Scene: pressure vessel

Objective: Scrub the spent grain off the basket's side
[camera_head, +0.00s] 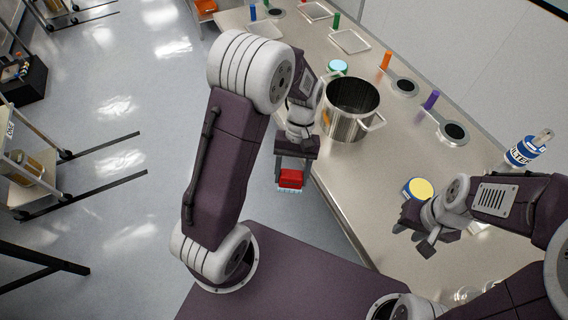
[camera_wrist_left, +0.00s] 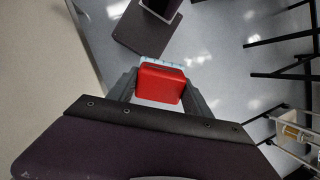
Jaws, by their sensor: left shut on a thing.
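My left gripper (camera_head: 292,168) is shut on a red brush (camera_head: 290,180) with pale bristles, held over the floor just off the counter's left edge. In the left wrist view the red brush (camera_wrist_left: 160,84) sits between both fingers, bristles pointing away from the wrist. A round steel vessel with two side handles (camera_head: 350,112), perhaps the basket, stands upright on the counter, right of the left gripper and apart from the brush. I cannot make out grain on its side. My right gripper (camera_head: 418,230) looks open and empty, low over the counter near a yellow-topped jar (camera_head: 419,190).
The steel counter (camera_head: 390,165) runs diagonally. Behind the vessel are a teal-lidded jar (camera_head: 338,67), an orange bottle (camera_head: 385,61), a purple bottle (camera_head: 431,99) and dark round plates. A blue-and-white "FILTER" container (camera_head: 525,150) stands right. Carts (camera_head: 30,180) stand on the floor at left.

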